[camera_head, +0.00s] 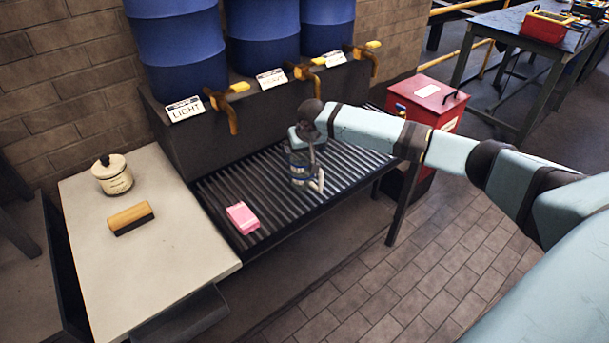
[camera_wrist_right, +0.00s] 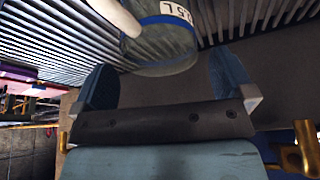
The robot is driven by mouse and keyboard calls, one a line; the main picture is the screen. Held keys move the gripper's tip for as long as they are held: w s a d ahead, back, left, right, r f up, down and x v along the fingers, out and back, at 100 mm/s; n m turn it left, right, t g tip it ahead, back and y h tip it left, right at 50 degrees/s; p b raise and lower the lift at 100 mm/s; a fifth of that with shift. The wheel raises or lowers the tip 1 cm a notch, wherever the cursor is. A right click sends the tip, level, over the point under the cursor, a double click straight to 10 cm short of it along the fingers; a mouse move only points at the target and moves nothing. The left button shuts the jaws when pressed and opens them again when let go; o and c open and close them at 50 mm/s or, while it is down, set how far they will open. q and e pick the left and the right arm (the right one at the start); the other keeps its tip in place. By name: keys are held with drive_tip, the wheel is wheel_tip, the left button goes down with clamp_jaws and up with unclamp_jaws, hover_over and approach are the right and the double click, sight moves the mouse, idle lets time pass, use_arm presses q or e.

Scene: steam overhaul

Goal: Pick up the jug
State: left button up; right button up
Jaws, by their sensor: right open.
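The jug (camera_head: 299,172) stands on the slatted grate (camera_head: 217,193) below the barrels. It is a small clear vessel with blue bands and a pale handle on its right. The right wrist view shows the jug (camera_wrist_right: 160,52) with a blue band, a white label ending in "5 L" and the pale handle. My right gripper (camera_head: 303,146) is at the jug, its jaws mostly hidden in the head view. In the wrist view my right gripper (camera_wrist_right: 160,72) is open, one finger on each side of the jug, with gaps visible. My left gripper is not in view.
Yellow-handled taps (camera_head: 230,100) overhang the grate from blue barrels (camera_head: 180,50). A pink block (camera_head: 242,217) lies on the grate's front left. A pale side table (camera_head: 150,260) holds a cream pot (camera_head: 112,176) and a wooden brush (camera_head: 131,217). A red bin (camera_head: 425,98) stands right.

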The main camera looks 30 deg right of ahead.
sight(302, 157)
drive_tip(key=x, duration=0.4)
drive_tip(key=shift+w+d+f, duration=0.15)
drive_tip(key=shift+d+f, duration=0.05)
drive_tip(key=shift+f, duration=0.1)
drive_tip(key=shift+w+f, duration=0.15)
drive_tip(key=shift+f, duration=0.1)
drive_tip(key=shift+c, duration=0.5)
drive_tip(key=c, duration=1)
drive_tip(key=shift+r, duration=0.15)
